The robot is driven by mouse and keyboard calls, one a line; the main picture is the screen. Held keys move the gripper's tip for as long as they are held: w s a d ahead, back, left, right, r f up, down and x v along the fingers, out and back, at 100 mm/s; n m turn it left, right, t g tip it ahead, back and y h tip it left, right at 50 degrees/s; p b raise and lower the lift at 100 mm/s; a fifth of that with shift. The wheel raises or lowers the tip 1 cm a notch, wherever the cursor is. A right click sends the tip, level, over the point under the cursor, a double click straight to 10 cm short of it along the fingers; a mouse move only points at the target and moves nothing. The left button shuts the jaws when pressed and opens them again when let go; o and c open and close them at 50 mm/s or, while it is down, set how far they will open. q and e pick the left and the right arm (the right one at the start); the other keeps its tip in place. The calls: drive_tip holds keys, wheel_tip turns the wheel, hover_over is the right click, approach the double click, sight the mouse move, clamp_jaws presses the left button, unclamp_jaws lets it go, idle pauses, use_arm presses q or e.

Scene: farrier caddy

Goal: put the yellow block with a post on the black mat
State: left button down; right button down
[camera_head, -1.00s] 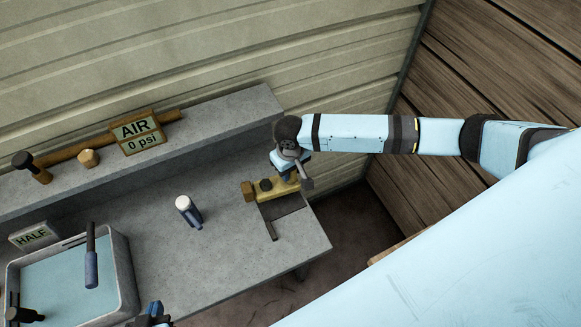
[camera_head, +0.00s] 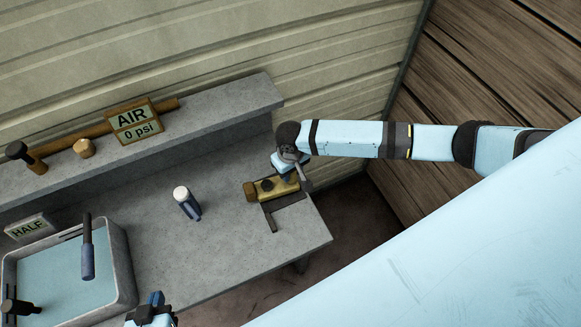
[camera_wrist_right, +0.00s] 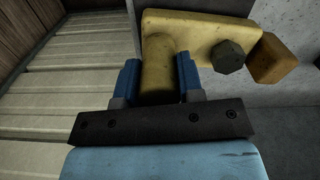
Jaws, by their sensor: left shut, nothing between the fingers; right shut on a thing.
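The yellow block with a post (camera_head: 266,189) is near the right end of the grey bench in the head view. My right gripper (camera_head: 292,174) is shut on its post; the wrist view shows the blue fingers either side of the post (camera_wrist_right: 158,66). The block's yellow plate (camera_wrist_right: 203,23) carries a dark hex knob. A dark flat L-shaped patch (camera_head: 269,218) shows just in front of the block, perhaps the black mat, partly covered. I cannot tell whether the block touches the bench. My left gripper (camera_head: 150,312) is shut and empty at the bottom edge.
A brown block (camera_wrist_right: 272,58) is at the plate's end. A raised shelf (camera_head: 225,115) runs behind, bearing an AIR sign (camera_head: 134,122).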

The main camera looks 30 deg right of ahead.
drive_tip(key=shift+f, duration=0.45)
idle(0.5)
drive_tip(key=c, duration=0.7)
unclamp_jaws()
drive_tip(key=shift+o, duration=0.2)
wheel_tip(320, 180, up, 14)
drive_tip(key=b, duration=0.1)
drive_tip(key=shift+f, duration=0.15)
